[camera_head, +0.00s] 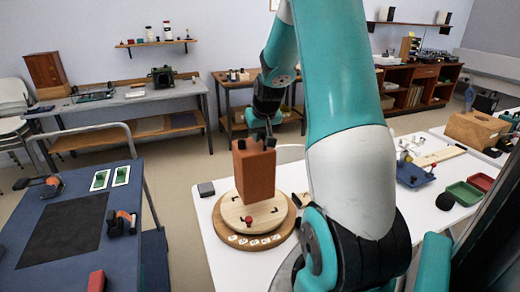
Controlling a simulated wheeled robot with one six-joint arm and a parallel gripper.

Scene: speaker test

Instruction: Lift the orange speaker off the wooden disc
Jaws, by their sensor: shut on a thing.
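The orange speaker (254,174) is an upright, box-shaped block in the head camera view. My gripper (254,143) is at its top and shut on it, with dark fingers at the upper edge. The round wooden disc (233,217) lies on the white table below the speaker. The speaker's lower end overlaps the disc in the picture; I cannot tell whether it touches or hangs just above. A small red-topped peg (249,220) and dark corner marks show on the disc in front of the speaker.
A small grey block (206,189) is on the white table (212,255) left of the disc. A blue cart (135,255) with a black mat stands at left. Right of my arm are a blue tray (412,177), green bin (464,193) and red bin (481,182).

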